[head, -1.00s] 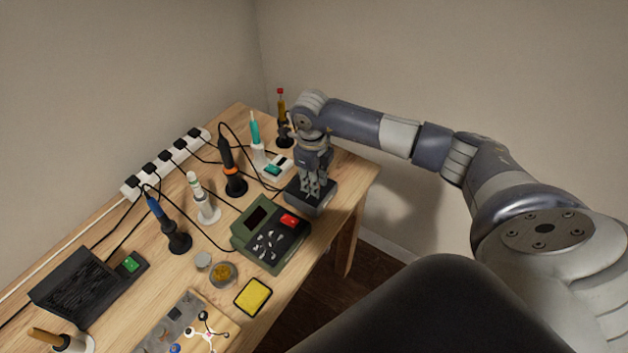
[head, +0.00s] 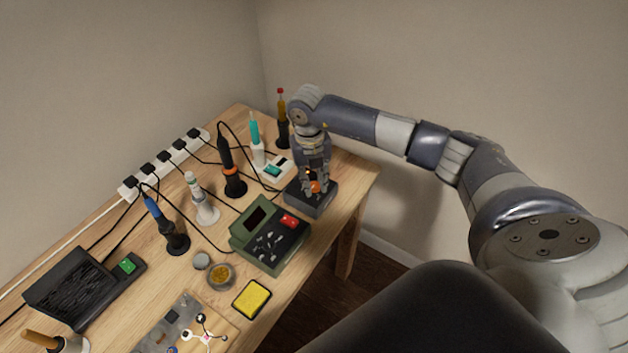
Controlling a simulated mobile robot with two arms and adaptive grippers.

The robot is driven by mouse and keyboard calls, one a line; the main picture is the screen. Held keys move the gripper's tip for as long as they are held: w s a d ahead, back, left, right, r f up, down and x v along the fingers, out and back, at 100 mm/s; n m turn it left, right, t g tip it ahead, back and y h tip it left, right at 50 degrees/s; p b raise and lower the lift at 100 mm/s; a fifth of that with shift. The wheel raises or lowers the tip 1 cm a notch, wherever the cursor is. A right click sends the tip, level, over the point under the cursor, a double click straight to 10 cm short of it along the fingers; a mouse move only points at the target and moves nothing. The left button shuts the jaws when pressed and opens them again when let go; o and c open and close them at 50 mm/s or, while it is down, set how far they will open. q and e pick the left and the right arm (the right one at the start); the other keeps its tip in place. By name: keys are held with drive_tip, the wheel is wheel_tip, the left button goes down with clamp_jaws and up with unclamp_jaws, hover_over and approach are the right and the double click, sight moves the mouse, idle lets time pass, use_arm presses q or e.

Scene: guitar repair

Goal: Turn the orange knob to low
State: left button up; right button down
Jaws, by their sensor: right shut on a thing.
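The orange knob (head: 315,187) sits on top of a dark grey box (head: 304,204) near the right edge of the wooden table. My right gripper (head: 315,185) points down onto the box with its fingers around the knob, shut on it. Part of the knob is hidden by the fingers. Any low marking on the box is too small or hidden to tell. My left gripper is not in the head view.
A green station (head: 259,252) with a red switch stands just in front of the box. Soldering irons in stands, one with an orange ring (head: 232,170), and a power strip (head: 165,165) line the back. A yellow sponge (head: 252,299) lies near the front edge.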

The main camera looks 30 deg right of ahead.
drive_tip(key=shift+m, duration=0.3)
drive_tip(key=shift+w, duration=0.1)
drive_tip(key=c, duration=1.3)
unclamp_jaws()
drive_tip(key=shift+c, duration=0.2)
wheel_tip(320, 180, up, 12)
drive_tip(key=shift+a, duration=0.35)
drive_tip(key=shift+w, duration=0.1)
